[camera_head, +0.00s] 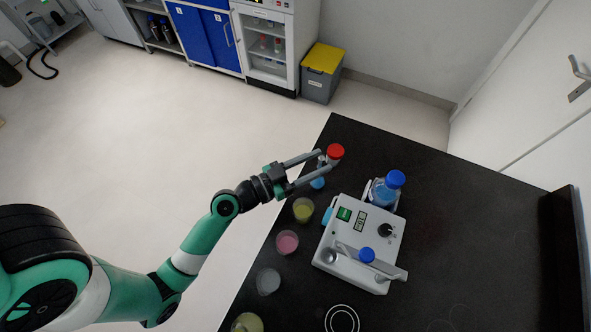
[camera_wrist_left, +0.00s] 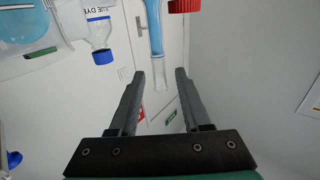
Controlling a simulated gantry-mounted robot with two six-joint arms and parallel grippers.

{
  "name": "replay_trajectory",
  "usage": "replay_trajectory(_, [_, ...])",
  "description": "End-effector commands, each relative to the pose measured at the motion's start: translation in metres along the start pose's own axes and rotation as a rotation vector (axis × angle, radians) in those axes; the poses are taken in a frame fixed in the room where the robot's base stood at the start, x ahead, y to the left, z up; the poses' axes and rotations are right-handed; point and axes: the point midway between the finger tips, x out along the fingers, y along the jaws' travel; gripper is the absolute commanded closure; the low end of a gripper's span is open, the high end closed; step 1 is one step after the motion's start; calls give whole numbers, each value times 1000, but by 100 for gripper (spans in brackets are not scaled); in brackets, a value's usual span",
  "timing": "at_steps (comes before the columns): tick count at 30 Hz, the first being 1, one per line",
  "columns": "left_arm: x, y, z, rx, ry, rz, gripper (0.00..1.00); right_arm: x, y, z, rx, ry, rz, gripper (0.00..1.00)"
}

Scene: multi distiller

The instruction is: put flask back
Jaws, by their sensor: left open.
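My left gripper (camera_head: 320,165) is open at the far left part of the black table, with its fingertips close to a red-capped flask (camera_head: 335,152). I cannot tell from the head view whether the flask is between the fingers. In the left wrist view the open fingers (camera_wrist_left: 160,74) show no object gripped, and the red cap (camera_wrist_left: 184,5) is at the top edge, beyond the fingertips. My right gripper is not in view.
Cups of yellow (camera_head: 303,210), pink (camera_head: 287,243) and clear (camera_head: 268,282) content line the left edge. The table's right part is largely clear.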

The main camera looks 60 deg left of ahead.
Motion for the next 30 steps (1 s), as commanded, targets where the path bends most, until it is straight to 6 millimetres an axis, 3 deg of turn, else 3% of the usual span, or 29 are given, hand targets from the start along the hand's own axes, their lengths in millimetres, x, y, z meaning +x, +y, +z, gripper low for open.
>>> replay_trajectory(6, [-53,-1,3,0,0,-6,52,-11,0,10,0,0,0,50])
replay_trajectory(12, [-73,0,1,1,0,-2,52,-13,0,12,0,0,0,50])
replay_trajectory(25, [-71,0,-3,8,4,5,52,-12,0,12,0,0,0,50])
replay_trajectory(28, [-53,0,-22,49,27,31,52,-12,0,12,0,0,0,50])
replay_trajectory(30, [-28,2,-51,102,65,59,52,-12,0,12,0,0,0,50])
